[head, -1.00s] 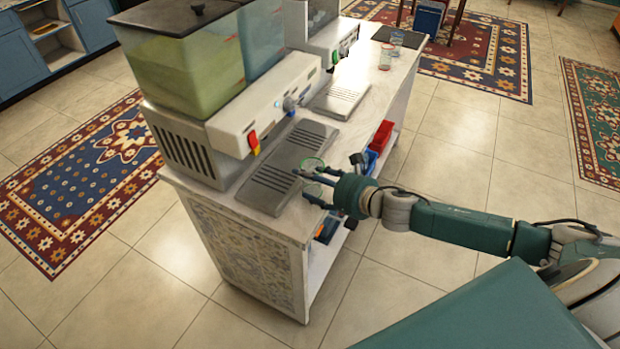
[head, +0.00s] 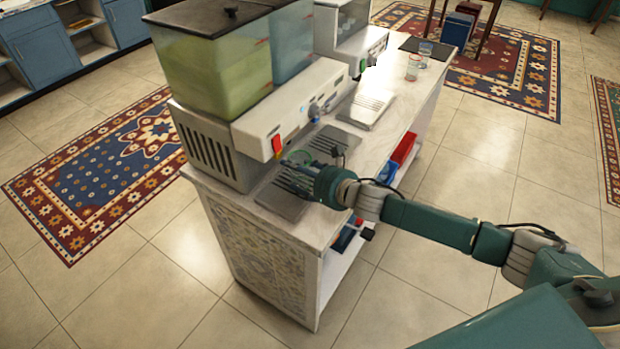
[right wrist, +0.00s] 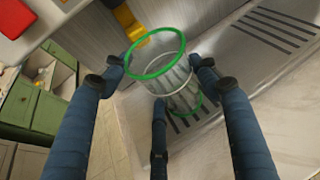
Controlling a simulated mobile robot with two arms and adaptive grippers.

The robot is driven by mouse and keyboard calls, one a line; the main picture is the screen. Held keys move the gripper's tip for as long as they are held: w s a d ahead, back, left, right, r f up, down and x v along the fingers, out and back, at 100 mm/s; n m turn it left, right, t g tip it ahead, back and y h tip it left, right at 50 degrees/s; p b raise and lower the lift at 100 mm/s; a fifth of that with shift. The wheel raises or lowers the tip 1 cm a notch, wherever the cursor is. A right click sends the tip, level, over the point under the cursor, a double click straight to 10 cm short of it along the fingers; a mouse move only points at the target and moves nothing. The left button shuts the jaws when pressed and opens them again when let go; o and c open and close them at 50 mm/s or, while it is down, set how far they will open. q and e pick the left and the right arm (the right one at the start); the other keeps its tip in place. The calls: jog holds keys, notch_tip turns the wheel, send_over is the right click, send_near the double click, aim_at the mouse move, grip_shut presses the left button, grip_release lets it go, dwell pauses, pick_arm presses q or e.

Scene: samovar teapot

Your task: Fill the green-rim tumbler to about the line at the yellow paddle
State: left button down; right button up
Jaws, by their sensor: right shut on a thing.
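The clear green-rim tumbler (right wrist: 165,75) is held between the dark blue fingers of my right gripper (right wrist: 165,85). A pale line rings its wall, and I see no liquid in it. In the head view a red part (head: 277,144) hangs there on the dispenser front. My left gripper is out of view.
The dispenser has a yellow-green tank (head: 210,75) and a blue tank (head: 292,45). Near and far drip trays (head: 367,110) lie on the cart top. Two glasses (head: 414,67) stand at the far end. A red bin (head: 403,148) sits on the shelf below.

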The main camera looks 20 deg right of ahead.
jog(key=shift+w+a, duration=0.9)
jog(key=shift+w, duration=0.3)
jog(key=shift+w, duration=0.1)
jog(key=shift+w+a, duration=0.6)
jog(key=shift+w, duration=0.1)
jog(key=shift+s, duration=0.1)
dwell(3.6)
jog(key=shift+s+d+p, duration=0.5)
jog(key=shift+s+d, duration=0.25)
jog(key=shift+s, duration=0.2)
jog(key=shift+s+d, duration=0.8)
jog(key=shift+s, duration=0.2)
